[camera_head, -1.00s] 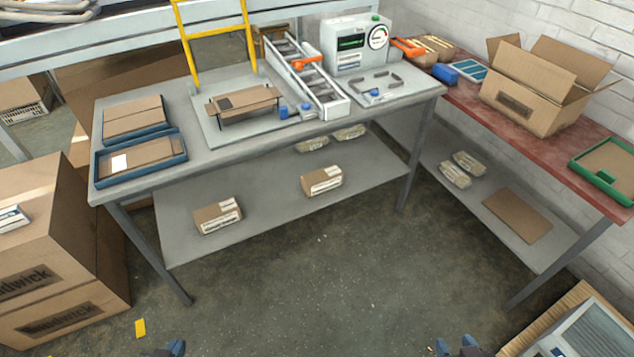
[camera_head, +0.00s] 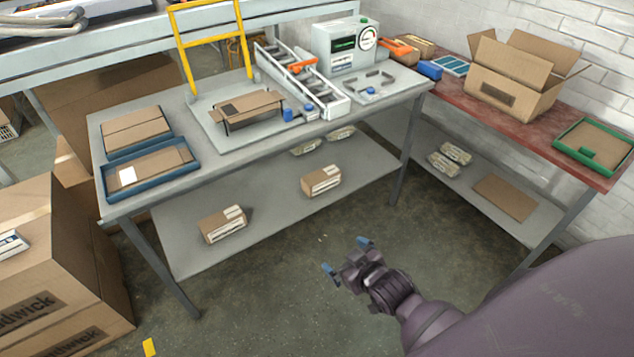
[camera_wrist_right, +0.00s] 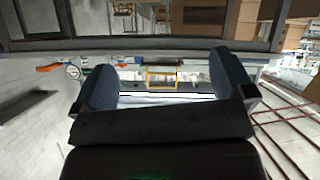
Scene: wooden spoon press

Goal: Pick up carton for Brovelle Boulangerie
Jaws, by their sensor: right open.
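My right gripper (camera_head: 346,256) is open and empty over the floor in front of the grey table; its spread fingers also show in the right wrist view (camera_wrist_right: 162,85). Two small brown cartons with white labels stand on the grey table's lower shelf, one at left (camera_head: 222,225) and one at right (camera_head: 321,181). An open carton (camera_head: 500,95) with raised flaps stands on the red bench. A folded cardboard piece (camera_head: 252,105) sits on the press plate under the yellow frame. I cannot read the name Brovelle Boulangerie on any of them. My left gripper is out of view.
Blue trays (camera_head: 112,190) with flat cardboard lie on the grey table's left. A scale-like machine (camera_head: 345,45) stands at its back right. A green tray (camera_head: 566,152) lies on the red bench. Large stacked boxes (camera_head: 50,250) stand at left.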

